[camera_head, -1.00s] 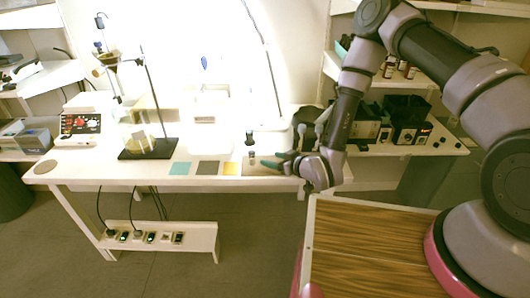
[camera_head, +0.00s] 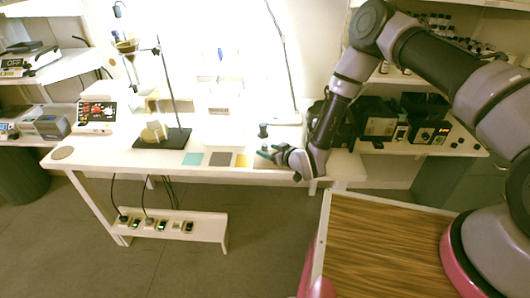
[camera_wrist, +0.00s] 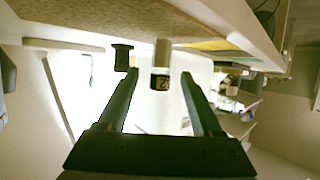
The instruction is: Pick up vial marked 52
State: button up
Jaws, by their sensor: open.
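A small vial (camera_wrist: 161,55) with a pale body and a dark band carrying light digits shows in the wrist view. I can make out a 2, but not the whole number. My gripper (camera_wrist: 159,78) is open, with one finger on either side of this vial in the picture. Whether the fingers reach around it or stop short, I cannot tell. A second, dark vial-like piece (camera_wrist: 122,57) is close to the left finger. In the head view my gripper (camera_head: 268,152) is low over the table's front right part, with a dark-topped bottle (camera_head: 263,130) just behind it.
The white table (camera_head: 120,158) carries a dark-based stand (camera_head: 163,139) and teal, grey and yellow squares (camera_head: 220,158) left of my gripper. A lamp pole (camera_head: 285,60) rises behind. A wood-topped surface (camera_head: 375,245) is at the front right. Dark devices (camera_head: 430,132) are at the right.

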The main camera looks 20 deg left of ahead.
jog(key=shift+a, duration=0.1)
grip_shut()
